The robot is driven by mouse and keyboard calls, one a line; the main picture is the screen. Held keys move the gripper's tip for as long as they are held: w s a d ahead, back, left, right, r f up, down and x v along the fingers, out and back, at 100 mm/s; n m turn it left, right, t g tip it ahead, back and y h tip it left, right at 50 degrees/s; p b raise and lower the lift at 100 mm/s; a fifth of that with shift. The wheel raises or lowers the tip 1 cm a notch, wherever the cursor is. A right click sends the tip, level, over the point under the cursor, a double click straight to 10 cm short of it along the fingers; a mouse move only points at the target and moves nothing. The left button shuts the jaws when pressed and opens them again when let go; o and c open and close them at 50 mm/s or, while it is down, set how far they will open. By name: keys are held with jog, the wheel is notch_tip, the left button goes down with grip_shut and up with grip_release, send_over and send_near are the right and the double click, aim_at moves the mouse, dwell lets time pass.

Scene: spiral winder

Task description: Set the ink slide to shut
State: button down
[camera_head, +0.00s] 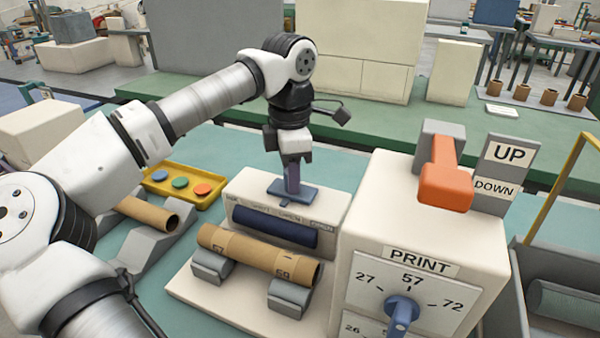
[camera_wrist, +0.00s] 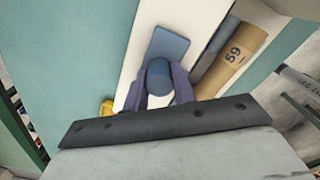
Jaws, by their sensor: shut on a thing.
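The ink slide is a flat blue plate (camera_head: 308,194) with an upright knob, on top of the cream print housing (camera_head: 335,208). My gripper (camera_head: 292,178) comes straight down over the slide and its fingers are around the knob. In the wrist view, the two purple fingers of my gripper (camera_wrist: 158,82) close on both sides of the round blue knob (camera_wrist: 158,70), and the slide's plate (camera_wrist: 168,44) extends beyond it. Small lettering runs along the housing's front edge below the slide; it is too small to read. My fingers hide part of the knob.
A dark blue roller (camera_head: 275,228) and a cardboard tube (camera_head: 258,254) on grey cradles lie in front. The PRINT dial box (camera_head: 415,225) with an orange lever (camera_head: 445,185) stands close on the right. A yellow button tray (camera_head: 182,187) sits on the left.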

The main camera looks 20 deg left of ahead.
jog(key=a, duration=0.4)
jog(key=shift+a+p, duration=0.35)
jog(key=shift+a, duration=0.05)
jog(key=c, duration=1.1)
grip_release()
jog(key=shift+a, duration=0.15)
jog(key=shift+c, duration=0.2)
jog(key=shift+r, duration=0.1)
jog(key=shift+r, duration=0.2)
notch_tip(320, 180, up, 13)
jog(key=p, duration=1)
jog(key=shift+r+p, duration=0.15)
jog(key=shift+p, duration=0.25)
